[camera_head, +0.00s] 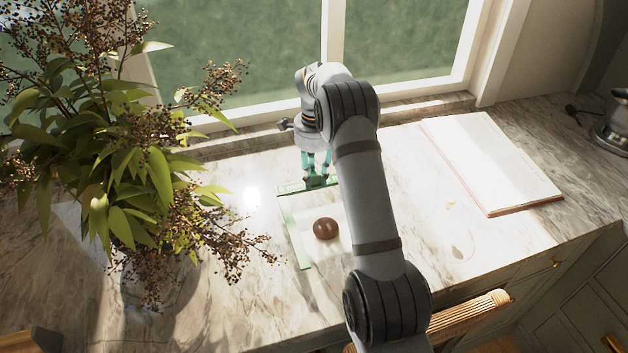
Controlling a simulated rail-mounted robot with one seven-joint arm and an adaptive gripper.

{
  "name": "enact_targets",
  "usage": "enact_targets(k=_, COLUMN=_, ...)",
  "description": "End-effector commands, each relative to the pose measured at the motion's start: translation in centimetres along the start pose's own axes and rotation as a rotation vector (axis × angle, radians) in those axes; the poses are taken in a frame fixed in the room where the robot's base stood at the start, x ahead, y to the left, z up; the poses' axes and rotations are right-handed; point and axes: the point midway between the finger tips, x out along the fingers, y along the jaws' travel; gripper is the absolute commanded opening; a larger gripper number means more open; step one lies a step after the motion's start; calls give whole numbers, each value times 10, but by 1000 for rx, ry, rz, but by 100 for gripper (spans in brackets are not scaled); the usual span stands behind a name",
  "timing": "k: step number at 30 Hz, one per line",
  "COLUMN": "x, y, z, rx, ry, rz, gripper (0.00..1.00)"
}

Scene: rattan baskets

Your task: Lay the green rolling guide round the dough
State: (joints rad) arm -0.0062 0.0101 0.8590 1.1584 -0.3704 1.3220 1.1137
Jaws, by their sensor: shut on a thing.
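The green rolling guide (296,237) is a thin flat frame; its far bar and left bar show, and its right part is hidden behind my arm. The dough (326,229) is a round brown lump on the counter, to the right of the left bar and on the near side of the far bar. My gripper (318,179) points down and is shut on the far bar of the guide. I cannot tell whether the guide touches the counter or hangs slightly above it.
A leafy plant in a vase (160,282) fills the left side, its twigs reaching toward the guide. An open book (490,160) lies at the right. A metal pot (612,128) stands at the far right. The window sill (420,106) runs behind.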

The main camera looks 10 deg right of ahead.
Motion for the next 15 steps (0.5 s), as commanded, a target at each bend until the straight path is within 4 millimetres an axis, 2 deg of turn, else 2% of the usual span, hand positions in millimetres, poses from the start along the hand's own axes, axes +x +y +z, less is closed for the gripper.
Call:
enact_targets(k=7, x=11, y=-9, z=0, rx=-1, ry=0, rz=2, gripper=0)
enact_targets(k=15, x=44, y=-8, z=-1, rx=0, ry=0, rz=2, gripper=0)
